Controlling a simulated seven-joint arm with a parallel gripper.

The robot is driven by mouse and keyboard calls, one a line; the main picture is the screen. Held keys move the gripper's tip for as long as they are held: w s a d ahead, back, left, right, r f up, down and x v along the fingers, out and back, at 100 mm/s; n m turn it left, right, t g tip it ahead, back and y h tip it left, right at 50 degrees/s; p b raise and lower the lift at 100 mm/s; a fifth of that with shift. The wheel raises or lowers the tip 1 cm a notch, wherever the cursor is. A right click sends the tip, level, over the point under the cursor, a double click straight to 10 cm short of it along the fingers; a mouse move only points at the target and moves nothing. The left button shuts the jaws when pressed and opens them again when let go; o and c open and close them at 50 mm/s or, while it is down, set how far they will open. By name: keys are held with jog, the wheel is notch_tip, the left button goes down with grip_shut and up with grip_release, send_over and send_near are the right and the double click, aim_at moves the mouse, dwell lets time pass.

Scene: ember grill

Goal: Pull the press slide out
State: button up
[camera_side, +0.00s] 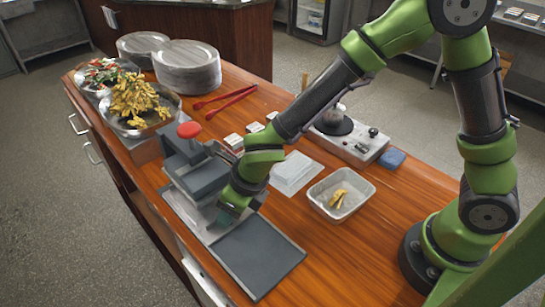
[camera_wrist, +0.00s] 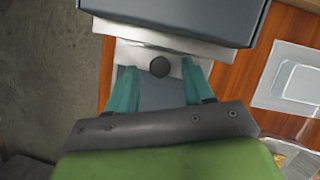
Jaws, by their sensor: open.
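The press (camera_side: 195,170) is a grey block with a red knob (camera_side: 188,129) on top, standing on the wooden counter. A light metal slide (camera_side: 180,205) shows at its base. In the wrist view the slide's pale front (camera_wrist: 128,52) sticks out under the press body (camera_wrist: 180,12) and carries a round dark knob (camera_wrist: 160,67). My gripper (camera_wrist: 159,73) is open and empty, with one teal fingertip on each side of the knob; I cannot tell whether either touches it. In the side view my gripper (camera_side: 230,212) is low at the press front and hides the knob.
A dark flat plate (camera_side: 258,255) lies clear in front of the press. Red tongs (camera_side: 224,97), stacked plates (camera_side: 187,66) and food bowls (camera_side: 140,108) are behind.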

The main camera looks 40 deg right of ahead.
jog(key=shift+w+a+f, duration=0.1)
jog(key=shift+w+f, duration=0.1)
jog(key=shift+f, duration=0.35)
grip_shut()
